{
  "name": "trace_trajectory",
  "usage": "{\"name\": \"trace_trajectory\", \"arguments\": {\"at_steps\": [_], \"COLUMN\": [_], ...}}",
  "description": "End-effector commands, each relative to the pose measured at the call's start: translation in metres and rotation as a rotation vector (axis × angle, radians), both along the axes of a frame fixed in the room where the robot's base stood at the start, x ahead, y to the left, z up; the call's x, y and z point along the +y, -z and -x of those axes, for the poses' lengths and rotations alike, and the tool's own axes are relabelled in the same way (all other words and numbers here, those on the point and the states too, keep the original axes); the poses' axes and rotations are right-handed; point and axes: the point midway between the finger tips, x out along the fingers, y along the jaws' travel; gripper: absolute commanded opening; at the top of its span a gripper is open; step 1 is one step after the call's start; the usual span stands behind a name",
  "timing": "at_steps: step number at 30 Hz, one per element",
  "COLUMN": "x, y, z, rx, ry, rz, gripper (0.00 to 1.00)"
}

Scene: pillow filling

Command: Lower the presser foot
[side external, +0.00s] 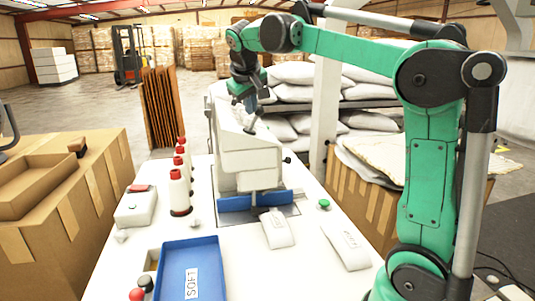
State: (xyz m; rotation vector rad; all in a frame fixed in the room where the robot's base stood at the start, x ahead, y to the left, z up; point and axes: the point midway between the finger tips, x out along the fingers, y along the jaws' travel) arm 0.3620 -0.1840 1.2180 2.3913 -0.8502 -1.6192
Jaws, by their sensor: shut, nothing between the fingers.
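A white machine (248,160), shaped like a sewing machine, stands on the white table. A blue piece (255,201) lies across its base. My gripper (243,99) points down just above the machine's top, close to that dark part. Its fingers are shut with nothing between them. Whether they touch the machine cannot be told.
A row of white bottles with red caps (180,190) stands left of the machine. A blue tray marked SOFT (182,270), two white pieces (277,228) (345,245) and a green button (324,204) are in front. Cardboard boxes (75,185) stand at left; sacks (295,74) lie behind.

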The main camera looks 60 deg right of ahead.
Motion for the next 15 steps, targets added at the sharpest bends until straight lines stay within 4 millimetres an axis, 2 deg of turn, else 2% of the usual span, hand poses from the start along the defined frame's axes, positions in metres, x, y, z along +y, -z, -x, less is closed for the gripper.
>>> {"name": "trace_trajectory", "arguments": {"at_steps": [9, 15], "x": [-0.0009, -0.009], "y": [0.0001, 0.0009], "z": [0.0007, 0.009], "rx": [-0.004, -0.091], "ry": [0.0, 0.006], "rz": [-0.006, -0.092], "gripper": [0.0, 0.0]}}
